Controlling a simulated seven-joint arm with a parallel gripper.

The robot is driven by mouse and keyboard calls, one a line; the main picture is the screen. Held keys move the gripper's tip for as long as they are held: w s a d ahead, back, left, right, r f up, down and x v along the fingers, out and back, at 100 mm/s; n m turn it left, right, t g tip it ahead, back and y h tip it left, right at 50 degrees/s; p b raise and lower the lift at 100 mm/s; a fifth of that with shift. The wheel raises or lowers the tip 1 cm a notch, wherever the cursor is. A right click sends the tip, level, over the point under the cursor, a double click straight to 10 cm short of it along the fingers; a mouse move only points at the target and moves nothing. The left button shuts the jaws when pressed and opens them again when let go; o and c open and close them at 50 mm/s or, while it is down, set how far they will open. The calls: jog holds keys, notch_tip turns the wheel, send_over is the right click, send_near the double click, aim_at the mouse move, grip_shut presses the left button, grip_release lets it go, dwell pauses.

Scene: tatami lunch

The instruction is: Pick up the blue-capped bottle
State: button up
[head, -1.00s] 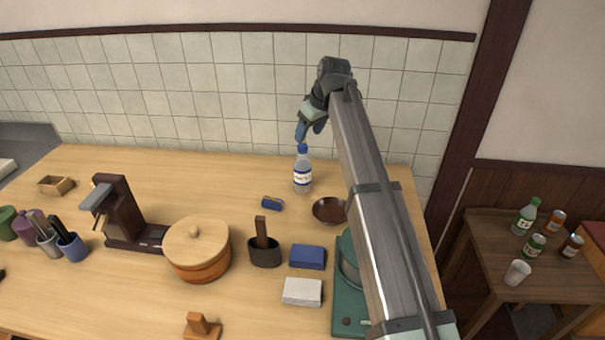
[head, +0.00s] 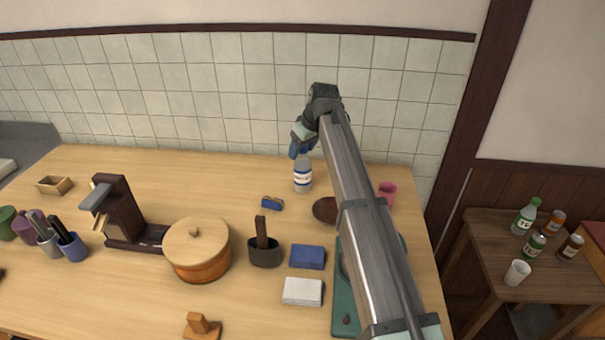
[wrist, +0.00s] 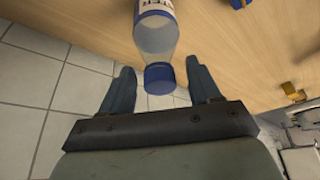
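The blue-capped bottle (head: 303,178) stands upright near the back edge of the wooden table (head: 235,178). It is clear with a white and blue label. My gripper (head: 300,150) is over its top, and the cap is hidden behind the gripper in the head view. In the wrist view the blue cap (wrist: 159,78) lies between the two spread fingers of my gripper (wrist: 162,85), with a gap on each side. The bottle's body (wrist: 156,32) extends away beyond the fingertips.
A small blue object (head: 272,203) lies left of the bottle. A brown bowl (head: 324,210) and a pink cup (head: 387,193) stand to its right, by my arm. A lidded wooden pot (head: 197,250) stands nearer. The tiled wall (head: 230,90) rises behind the table.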

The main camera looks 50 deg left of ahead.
grip_shut()
dwell(0.3)
jog(key=shift+r, duration=0.1)
